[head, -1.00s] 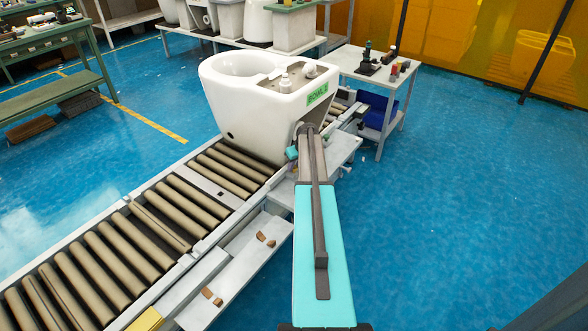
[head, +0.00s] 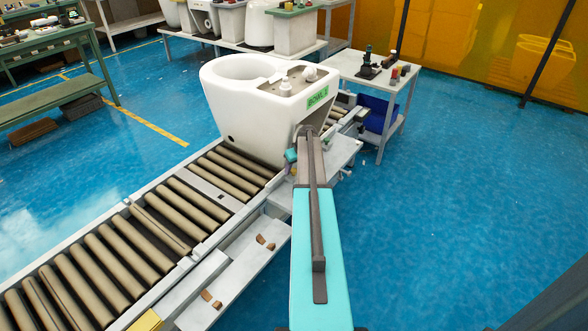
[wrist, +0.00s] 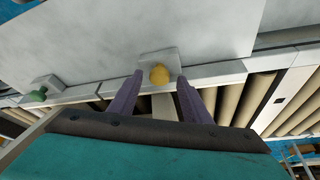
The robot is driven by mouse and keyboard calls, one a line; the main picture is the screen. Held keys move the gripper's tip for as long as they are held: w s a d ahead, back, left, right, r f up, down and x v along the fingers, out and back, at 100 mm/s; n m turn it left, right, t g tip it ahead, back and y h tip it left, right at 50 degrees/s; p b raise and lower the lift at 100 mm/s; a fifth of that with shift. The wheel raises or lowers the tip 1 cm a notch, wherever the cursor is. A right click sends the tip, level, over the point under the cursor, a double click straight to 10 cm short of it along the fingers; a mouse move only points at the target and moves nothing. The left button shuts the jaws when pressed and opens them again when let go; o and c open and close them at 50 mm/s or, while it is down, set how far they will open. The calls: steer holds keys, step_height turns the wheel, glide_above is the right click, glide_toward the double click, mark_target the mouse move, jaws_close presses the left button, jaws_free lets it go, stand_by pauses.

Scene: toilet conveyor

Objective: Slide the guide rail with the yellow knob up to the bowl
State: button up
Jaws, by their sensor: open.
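The yellow knob (wrist: 159,74) sits on a small grey plate in the upper middle of the wrist view. My gripper (wrist: 157,82) is open, with its two purple fingers on either side of the knob in that view. I cannot tell whether a finger touches it. The guide rail itself cannot be made out clearly. The white bowl (head: 245,120), with a green label, stands on the roller conveyor in the head view.
The conveyor rollers (head: 100,250) run to the lower left. A side shelf (head: 245,260) with small brown pieces lies along the conveyor. A green knob (wrist: 38,95) shows at the left of the wrist view. A white table (head: 365,75) stands behind; blue floor at right is clear.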

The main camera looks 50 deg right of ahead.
steer(key=v, duration=1.3)
steer(key=shift+r, duration=0.2)
steer(key=shift+s, duration=0.1)
